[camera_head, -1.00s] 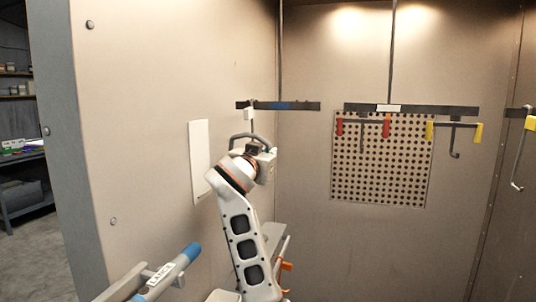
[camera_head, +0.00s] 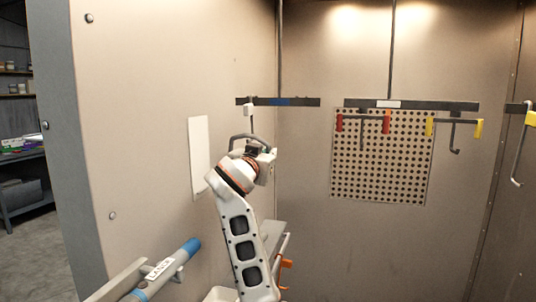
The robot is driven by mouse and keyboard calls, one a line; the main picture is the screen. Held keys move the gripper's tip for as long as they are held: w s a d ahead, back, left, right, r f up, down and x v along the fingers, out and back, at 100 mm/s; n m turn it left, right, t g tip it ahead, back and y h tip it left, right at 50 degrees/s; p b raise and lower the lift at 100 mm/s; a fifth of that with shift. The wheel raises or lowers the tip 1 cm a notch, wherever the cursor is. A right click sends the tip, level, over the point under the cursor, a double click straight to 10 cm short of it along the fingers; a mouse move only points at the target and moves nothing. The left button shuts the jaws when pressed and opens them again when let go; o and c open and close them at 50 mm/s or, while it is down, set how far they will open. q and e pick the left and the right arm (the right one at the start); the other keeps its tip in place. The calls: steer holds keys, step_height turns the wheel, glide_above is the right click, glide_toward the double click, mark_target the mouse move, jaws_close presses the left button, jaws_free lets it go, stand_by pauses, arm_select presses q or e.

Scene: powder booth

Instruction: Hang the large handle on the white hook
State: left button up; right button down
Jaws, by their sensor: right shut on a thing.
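The white hook (camera_head: 249,112) hangs from the dark bar with a blue mark at the booth's left back corner. I see its white end block; its lower part is hidden or too small to make out. A dark grey arched piece, which looks like the large handle (camera_head: 252,136), is just below the white block. My right gripper (camera_head: 262,151) is shut on it, holding it up with the arch on top. In this view the arch overlaps the hook's lower end; I cannot tell whether they touch. My left gripper is not in view.
A hook with red ends (camera_head: 362,124) and one with yellow ends (camera_head: 454,124) hang from the back bar (camera_head: 430,107), before a perforated panel (camera_head: 400,180). Another yellow-ended hook (camera_head: 517,165) is at the right. A blue-and-grey lance (camera_head: 160,268) is at lower left.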

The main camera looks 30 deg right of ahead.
steer(key=c, duration=2.1)
jaws_free()
